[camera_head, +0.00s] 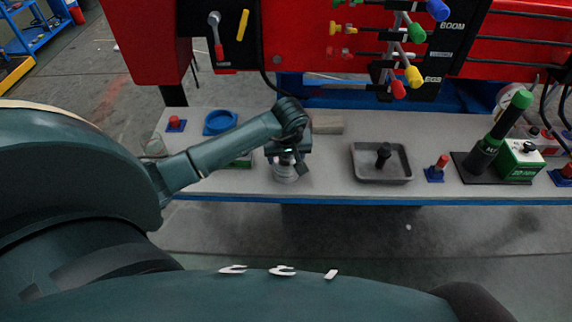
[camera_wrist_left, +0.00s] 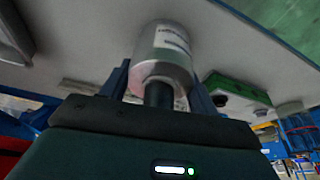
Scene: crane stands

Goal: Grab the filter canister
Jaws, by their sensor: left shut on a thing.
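The filter canister (camera_head: 285,173) is a silver-grey cylinder at the middle of the grey bench, near its front edge. It also shows large in the left wrist view (camera_wrist_left: 168,45), with a pale label and a dark neck. My left gripper (camera_head: 288,153) comes in from the left and sits above the canister. In the wrist view the fingers of my left gripper (camera_wrist_left: 158,92) are on either side of the dark neck, shut on it. I cannot tell whether the canister's base touches the bench. My right gripper is not in view.
On the bench (camera_head: 330,170) a blue ring (camera_head: 220,122) lies to the left, and a grey tray (camera_head: 382,178) with a black knobbed part stands to the right. Beyond it are a red-and-blue piece (camera_head: 437,168) and a green-handled lever (camera_head: 498,135). Coloured levers hang above.

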